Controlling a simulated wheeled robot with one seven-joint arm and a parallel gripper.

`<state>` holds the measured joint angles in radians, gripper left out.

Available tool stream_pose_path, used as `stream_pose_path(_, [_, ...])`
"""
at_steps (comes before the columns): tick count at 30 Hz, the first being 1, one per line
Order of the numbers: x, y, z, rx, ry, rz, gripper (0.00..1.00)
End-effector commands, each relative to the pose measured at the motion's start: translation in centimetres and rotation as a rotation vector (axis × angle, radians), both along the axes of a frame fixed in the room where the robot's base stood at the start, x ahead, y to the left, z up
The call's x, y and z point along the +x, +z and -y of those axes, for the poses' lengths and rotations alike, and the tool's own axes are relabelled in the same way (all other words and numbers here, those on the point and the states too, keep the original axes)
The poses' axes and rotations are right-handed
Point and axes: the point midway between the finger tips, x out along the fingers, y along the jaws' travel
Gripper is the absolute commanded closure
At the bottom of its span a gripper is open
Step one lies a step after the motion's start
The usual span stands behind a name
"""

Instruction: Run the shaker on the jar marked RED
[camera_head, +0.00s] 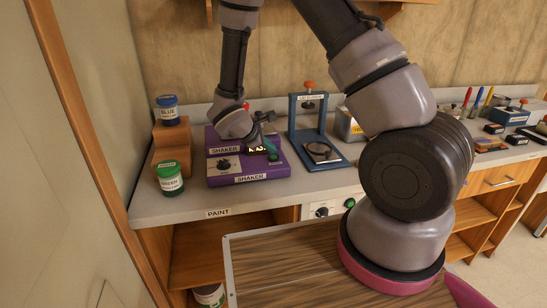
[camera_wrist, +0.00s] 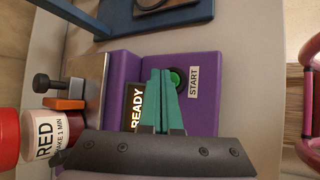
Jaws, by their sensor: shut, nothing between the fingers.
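The purple shaker (camera_head: 222,180) stands on the counter. Its screen (camera_wrist: 137,107) reads READY in the wrist view. A green button (camera_wrist: 173,80) sits beside a START label (camera_wrist: 193,82). The jar marked RED (camera_wrist: 42,136), with a red lid (camera_wrist: 8,140), is at the shaker's clamp, beside an orange pad (camera_wrist: 64,103) and a dark screw knob (camera_wrist: 55,83). Whether the pad presses on it I cannot tell. My gripper (camera_wrist: 163,72) is shut and empty, its teal fingertips over the shaker's face close to the green button. Contact cannot be made out.
A blue-lidded jar (camera_head: 167,110) stands on a wooden step (camera_head: 172,134), with a green jar (camera_head: 170,179) in front. A blue press-like stand (camera_head: 318,164) is right of the shaker. Tools and boxes fill the counter's far right. The counter's front strip (camera_head: 200,202) is clear.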

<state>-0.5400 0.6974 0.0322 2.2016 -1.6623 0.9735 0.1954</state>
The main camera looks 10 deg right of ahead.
Motion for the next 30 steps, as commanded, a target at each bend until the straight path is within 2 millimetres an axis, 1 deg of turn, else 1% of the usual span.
stream_pose_path(6, [0.0, -0.7, 0.0, -0.001, 0.001, -0.001, 1.00])
stream_pose_path(17, [0.0, -0.7, 0.0, 0.000, 0.000, 0.000, 1.00])
stream_pose_path(30, [0.0, -1.2, 0.0, -0.001, -0.001, 0.000, 1.00])
